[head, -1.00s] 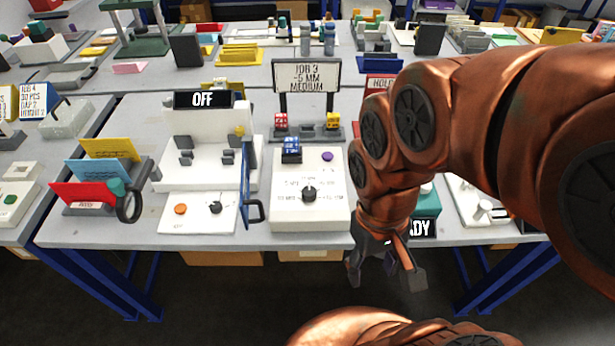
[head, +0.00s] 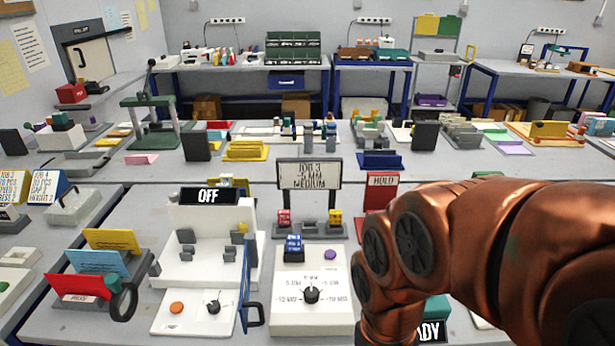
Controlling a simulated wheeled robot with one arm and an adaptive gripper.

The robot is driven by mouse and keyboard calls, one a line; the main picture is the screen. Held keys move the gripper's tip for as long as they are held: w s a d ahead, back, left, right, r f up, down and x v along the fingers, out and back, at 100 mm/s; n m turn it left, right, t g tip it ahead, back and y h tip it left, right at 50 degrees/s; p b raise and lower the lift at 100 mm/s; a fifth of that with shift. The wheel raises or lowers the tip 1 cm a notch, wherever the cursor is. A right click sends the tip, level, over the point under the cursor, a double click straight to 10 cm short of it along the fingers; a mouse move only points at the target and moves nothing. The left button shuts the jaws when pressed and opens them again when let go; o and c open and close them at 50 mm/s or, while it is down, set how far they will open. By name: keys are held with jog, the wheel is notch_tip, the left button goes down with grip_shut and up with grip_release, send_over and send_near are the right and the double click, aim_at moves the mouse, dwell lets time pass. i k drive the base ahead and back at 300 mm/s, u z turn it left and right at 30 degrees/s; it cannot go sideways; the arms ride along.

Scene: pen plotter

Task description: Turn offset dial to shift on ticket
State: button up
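The offset dial is a black knob (head: 311,294) on a white control box (head: 290,318) at the front of the table. Printed millimetre marks surround it, with minus values on the left and plus values on the right; its exact setting is too small to tell. The ticket (head: 309,175) stands behind the box on a dark stand and reads JOB 3, -5 MM, MEDIUM. My arm comes in from the right and its lower end is at the right of the box. My gripper is below the picture edge and hidden.
A white plotter machine (head: 183,262) with an OFF display (head: 209,196) stands left of the box, with a blue door (head: 245,280) standing open between them. Blue and red blocks sit behind the dial. A red HOLD sign (head: 381,192) stands behind my arm.

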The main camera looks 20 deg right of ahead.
aim_at(310, 294)
jog(key=z, duration=0.05)
jog(key=k, duration=0.5)
jog(key=u, duration=2.1)
jog(key=i, duration=1.2)
jog(key=z, duration=1.95)
